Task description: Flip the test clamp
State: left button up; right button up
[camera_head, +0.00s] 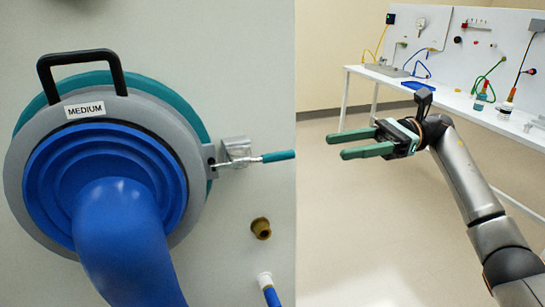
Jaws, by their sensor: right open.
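The test clamp (236,155) sits at the right edge of the round port on the glovebox wall. It is a metal latch with a teal-tipped handle (278,156) that points right, roughly level. The port has a grey ring labelled MEDIUM (86,109), a black handle (118,75) on top and a blue glove (115,225) hanging from its middle. My right gripper (356,144) is open and empty, with green fingers pointing left. In the picture it is to the right of the clamp handle, apart from it. My left gripper does not show.
The pale glovebox panel (235,60) ends at a vertical edge right of the clamp. A brass fitting (261,228) and a white-and-blue connector (267,287) stick out below the clamp. A white bench (440,92) with cables and bottles stands behind. Open floor lies between.

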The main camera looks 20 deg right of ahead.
aim_at(283, 156)
jog(key=a+p, duration=0.1)
jog(key=a, duration=0.2)
jog(key=a+p, duration=0.1)
jog(key=a, duration=0.3)
jog(key=a+p, duration=0.1)
jog(key=a, duration=0.3)
jog(key=shift+s+r, duration=0.1)
jog(key=shift+s, duration=0.15)
jog(key=shift+a, duration=0.65)
grip_shut()
dwell(0.4)
